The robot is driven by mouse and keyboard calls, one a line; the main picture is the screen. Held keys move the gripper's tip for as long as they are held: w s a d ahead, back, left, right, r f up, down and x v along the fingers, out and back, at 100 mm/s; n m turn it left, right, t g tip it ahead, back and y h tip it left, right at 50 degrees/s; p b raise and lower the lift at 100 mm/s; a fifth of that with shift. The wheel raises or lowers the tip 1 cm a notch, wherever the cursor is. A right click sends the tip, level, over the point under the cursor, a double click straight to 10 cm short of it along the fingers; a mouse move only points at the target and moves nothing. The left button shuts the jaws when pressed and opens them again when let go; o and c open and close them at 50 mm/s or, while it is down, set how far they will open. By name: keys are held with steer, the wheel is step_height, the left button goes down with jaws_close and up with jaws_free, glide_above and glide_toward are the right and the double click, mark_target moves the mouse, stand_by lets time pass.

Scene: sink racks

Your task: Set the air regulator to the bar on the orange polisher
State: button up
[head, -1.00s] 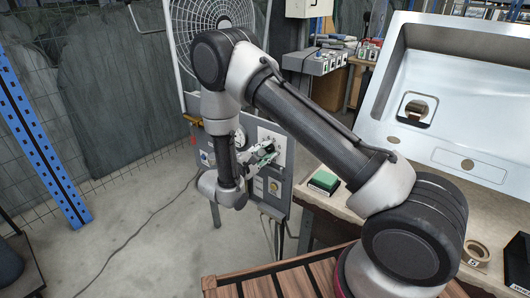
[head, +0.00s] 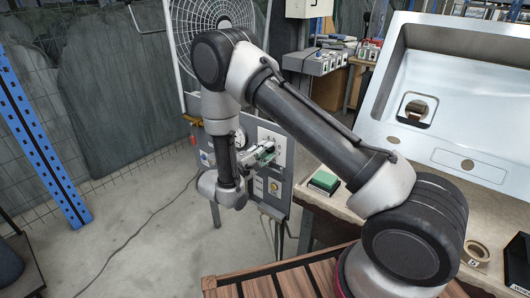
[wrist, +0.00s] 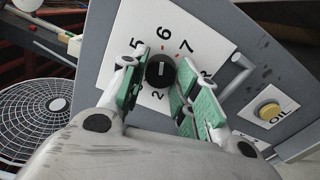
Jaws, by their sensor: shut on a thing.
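The regulator's black round knob (wrist: 160,71) sits on a white dial plate (wrist: 205,40) with printed numbers. A pale line on the knob runs roughly up and down in the wrist view, with the 6 above it and a 2 below. Which number it marks is hard to tell. My gripper (wrist: 163,82) has its green-padded fingers on both sides of the knob, shut on it. In the head view my gripper (head: 268,153) is at the grey panel (head: 282,190), and the knob is hidden there. I cannot make out an orange polisher.
A yellow button (wrist: 268,111) with an OIL label is right of the dial. A large fan (head: 210,25) stands above the panel. A steel sink (head: 460,90) and a green block (head: 324,181) are on the bench at right. Floor at left is mostly clear.

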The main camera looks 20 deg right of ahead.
steer(key=shift+f, duration=0.1)
steer(key=o, duration=1)
steer(key=v, duration=1.2)
